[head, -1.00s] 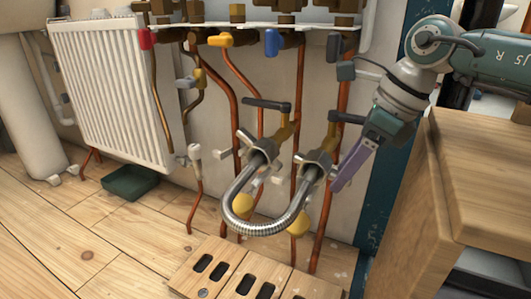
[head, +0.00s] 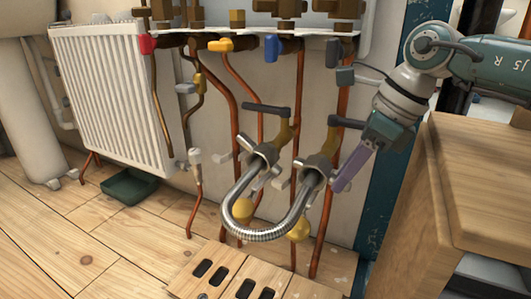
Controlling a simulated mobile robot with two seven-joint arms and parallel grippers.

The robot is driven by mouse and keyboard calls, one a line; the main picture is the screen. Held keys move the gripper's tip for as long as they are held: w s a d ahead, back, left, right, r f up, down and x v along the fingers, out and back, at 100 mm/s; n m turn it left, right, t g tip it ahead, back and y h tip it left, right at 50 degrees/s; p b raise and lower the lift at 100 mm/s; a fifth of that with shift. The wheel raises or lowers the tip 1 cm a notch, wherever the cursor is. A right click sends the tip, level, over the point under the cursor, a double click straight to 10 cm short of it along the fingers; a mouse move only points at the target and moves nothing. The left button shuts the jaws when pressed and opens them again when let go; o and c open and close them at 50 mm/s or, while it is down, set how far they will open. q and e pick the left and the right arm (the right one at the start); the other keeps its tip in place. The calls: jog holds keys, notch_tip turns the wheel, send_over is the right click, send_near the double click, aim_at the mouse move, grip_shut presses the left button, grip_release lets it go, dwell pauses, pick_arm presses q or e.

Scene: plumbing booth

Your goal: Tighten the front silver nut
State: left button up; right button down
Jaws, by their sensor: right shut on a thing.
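A braided silver hose (head: 255,234) hangs in a U between two valve fittings. Its ends meet a silver nut on the left (head: 264,157) and the front silver nut (head: 317,168) on the right, both with lugs sticking out. My right gripper (head: 340,186), with purple fingers, comes down from the upper right and is shut at the right side of the front silver nut. The exact contact at the fingertips is small and partly hidden. My left gripper is out of view.
Valves with dark handles (head: 267,107) sit just above the nuts. Copper pipes (head: 233,85) run down the wall behind. A wooden cabinet (head: 480,190) stands close on the right, and a slotted wooden board (head: 225,272) lies below the hose. A white radiator (head: 110,90) is at left.

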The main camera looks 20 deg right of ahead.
jog(key=shift+s+f+t+y, duration=0.1)
jog(key=shift+f+t+y, duration=0.2)
jog(key=shift+f, duration=0.1)
jog(key=shift+d+b, duration=0.1)
jog(key=shift+b, duration=0.2)
jog(key=shift+t, duration=0.3)
jog(key=c, duration=0.7)
grip_release()
jog(key=shift+r, duration=0.1)
jog(key=p+v, duration=0.5)
jog(key=v, duration=0.2)
jog(key=shift+r, duration=0.2)
